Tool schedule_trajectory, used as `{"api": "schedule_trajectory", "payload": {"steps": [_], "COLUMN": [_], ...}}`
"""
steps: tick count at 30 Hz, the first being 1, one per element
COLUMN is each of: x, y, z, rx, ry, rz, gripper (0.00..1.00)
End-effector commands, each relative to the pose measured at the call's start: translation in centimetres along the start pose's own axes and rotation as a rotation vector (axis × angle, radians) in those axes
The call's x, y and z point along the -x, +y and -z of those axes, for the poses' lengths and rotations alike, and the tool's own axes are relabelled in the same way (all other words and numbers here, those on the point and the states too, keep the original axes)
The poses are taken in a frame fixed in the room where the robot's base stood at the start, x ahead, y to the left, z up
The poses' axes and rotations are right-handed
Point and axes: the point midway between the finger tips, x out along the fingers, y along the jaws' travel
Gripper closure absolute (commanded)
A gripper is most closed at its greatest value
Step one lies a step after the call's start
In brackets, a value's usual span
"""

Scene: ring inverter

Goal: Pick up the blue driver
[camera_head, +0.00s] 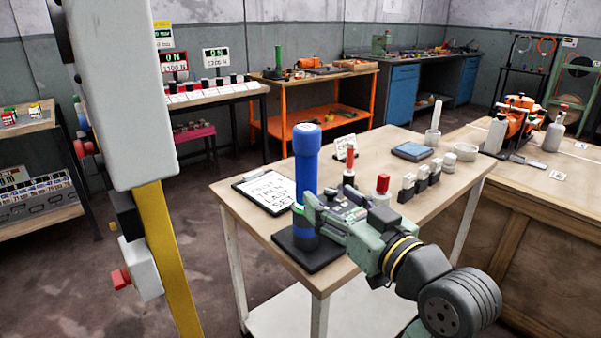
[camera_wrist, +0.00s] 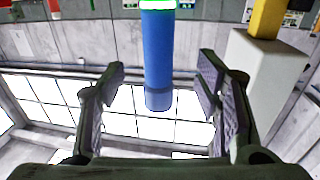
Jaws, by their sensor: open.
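The blue driver (camera_head: 307,165) stands upright on a black base plate (camera_head: 300,252) at the near-left corner of the wooden table. It is a tall blue cylinder with a wider top. My gripper (camera_head: 312,208) reaches in from the right at the driver's lower half and hides part of it. In the wrist view the two fingers of my gripper (camera_wrist: 158,88) are spread wide. The blue driver (camera_wrist: 160,50) shows between them, with a visible gap on each side. I cannot tell exactly how deep it sits between the fingers.
A clipboard (camera_head: 264,191) lies left of the driver on the table (camera_head: 400,228). Red-topped stamps (camera_head: 382,184), several small blocks, a blue pad (camera_head: 411,151) and a white cup (camera_head: 465,151) stand behind my arm. A yellow-and-white post (camera_head: 165,240) rises at left.

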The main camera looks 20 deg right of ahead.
Motion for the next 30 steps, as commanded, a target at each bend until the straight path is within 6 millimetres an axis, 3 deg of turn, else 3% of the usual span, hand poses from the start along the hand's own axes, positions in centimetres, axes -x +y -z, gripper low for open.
{"api": "schedule_trajectory", "payload": {"steps": [3, 11, 21, 30], "x": [-2.2, -4.6, -9.0, -9.4], "y": [-0.2, -0.1, 0.2, 0.2], "z": [0.2, 0.2, 0.4, 0.3], "rx": [-0.002, -0.001, -0.001, 0.0], "ry": [-0.001, 0.001, 0.001, 0.002], "rz": [0.005, 0.002, 0.002, 0.001], "gripper": [0.42, 0.42, 0.42, 0.43]}}
